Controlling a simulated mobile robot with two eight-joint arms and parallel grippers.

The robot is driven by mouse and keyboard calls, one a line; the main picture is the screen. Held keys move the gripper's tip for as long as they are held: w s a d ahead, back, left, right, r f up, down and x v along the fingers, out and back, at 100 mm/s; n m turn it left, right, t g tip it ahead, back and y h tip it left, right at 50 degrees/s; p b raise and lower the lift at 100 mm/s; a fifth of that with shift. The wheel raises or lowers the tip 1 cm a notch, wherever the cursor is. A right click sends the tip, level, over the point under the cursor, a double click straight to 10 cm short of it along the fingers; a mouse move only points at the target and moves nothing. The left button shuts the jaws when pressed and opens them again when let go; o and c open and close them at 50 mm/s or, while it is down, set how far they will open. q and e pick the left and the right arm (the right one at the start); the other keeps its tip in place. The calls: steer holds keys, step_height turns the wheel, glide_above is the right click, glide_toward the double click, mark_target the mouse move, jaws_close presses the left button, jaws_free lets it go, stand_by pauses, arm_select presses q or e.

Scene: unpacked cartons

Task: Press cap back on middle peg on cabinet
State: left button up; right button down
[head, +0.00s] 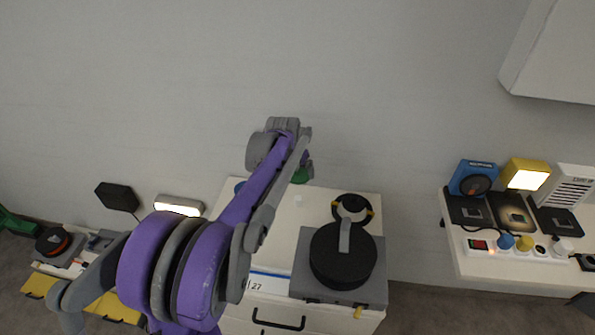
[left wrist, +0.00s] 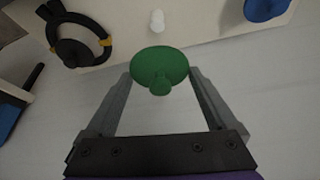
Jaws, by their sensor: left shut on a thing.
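The cap is green with a round disc and a short stem. It shows best in the left wrist view (left wrist: 160,67), between the fingers of my left gripper (left wrist: 161,76), which is shut on it. In the head view, the green cap (head: 301,176) is partly hidden by my left gripper (head: 305,160), over the back of the white cabinet (head: 278,215). A bare white middle peg (left wrist: 157,20) stands on the cabinet, apart from the cap; it shows faintly in the head view (head: 299,200). A blue cap (left wrist: 262,8) sits to one side of it. My right gripper is not in view.
A black ring with yellow marks (head: 338,203) is at the cabinet's back right. A large black round object (head: 340,268) rests on a grey base in front of it. A shelf with devices (head: 470,265) stands at the right. My left arm hides the cabinet's left part.

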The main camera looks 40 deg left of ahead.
arm_select(q)
step_height(320, 180, down, 2)
steer(key=b, duration=0.3)
glide_above(297, 198)
steer(key=shift+d+f, duration=0.1)
steer(key=shift+f, duration=2.1)
steer(key=shift+f+b, duration=0.4)
steer(key=shift+f, duration=0.5)
steer(key=shift+f+b, duration=0.55)
steer(key=shift+f, duration=0.35)
steer(key=o, duration=1.3)
steer(key=shift+r, duration=0.15)
